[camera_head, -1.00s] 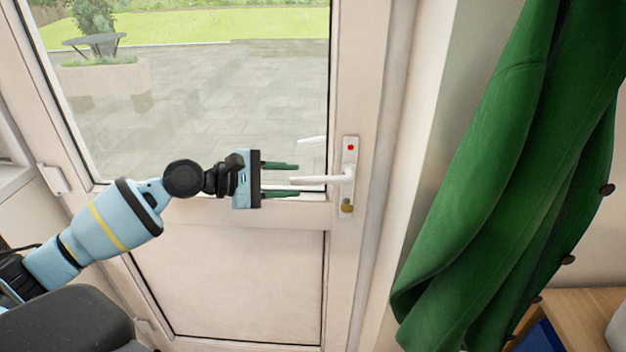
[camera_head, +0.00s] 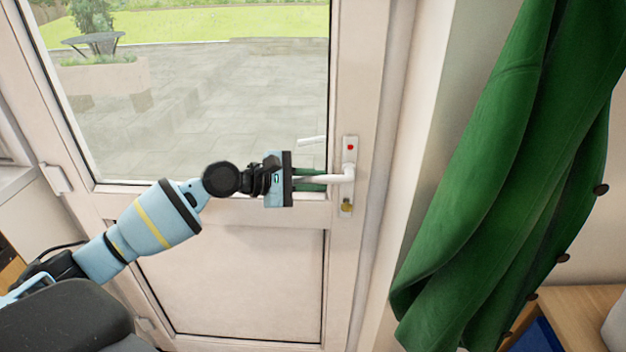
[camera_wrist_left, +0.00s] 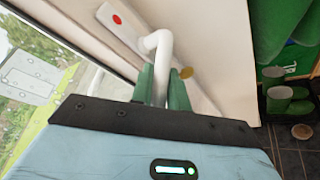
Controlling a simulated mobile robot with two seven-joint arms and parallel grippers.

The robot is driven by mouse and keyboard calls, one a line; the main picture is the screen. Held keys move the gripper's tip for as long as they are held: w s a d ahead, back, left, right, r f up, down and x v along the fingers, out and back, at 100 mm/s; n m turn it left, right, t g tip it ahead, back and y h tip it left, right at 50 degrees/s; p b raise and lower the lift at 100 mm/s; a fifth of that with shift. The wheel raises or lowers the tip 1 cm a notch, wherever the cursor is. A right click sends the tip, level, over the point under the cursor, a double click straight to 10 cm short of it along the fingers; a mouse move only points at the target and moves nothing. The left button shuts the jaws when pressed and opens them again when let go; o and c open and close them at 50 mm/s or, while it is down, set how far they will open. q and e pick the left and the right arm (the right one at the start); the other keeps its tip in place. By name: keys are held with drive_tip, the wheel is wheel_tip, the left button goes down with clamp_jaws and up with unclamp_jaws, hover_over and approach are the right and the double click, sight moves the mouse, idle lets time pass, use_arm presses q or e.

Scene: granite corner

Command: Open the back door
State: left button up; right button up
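The white back door (camera_head: 240,220) has a large glass pane and appears closed in its frame. Its white lever handle (camera_head: 347,174) sticks out to the left from a plate (camera_head: 350,150) with a red dot and a brass lock (camera_head: 347,205). My left gripper (camera_head: 322,180) has its green fingers on either side of the lever, shut on it. In the left wrist view the handle (camera_wrist_left: 160,45) runs down between the two fingers (camera_wrist_left: 160,78), which lie against it. The lever looks level. My right gripper is not in view.
A green coat or curtain (camera_head: 500,190) hangs right of the door frame. A wooden unit (camera_head: 580,315) with a blue item stands at lower right. Green boots (camera_wrist_left: 280,100) stand on dark floor tiles in the wrist view. A patio (camera_head: 200,100) shows through the glass.

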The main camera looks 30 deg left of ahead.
sight(320, 197)
use_arm(q)
clamp_jaws()
drive_tip(key=shift+f, duration=0.1)
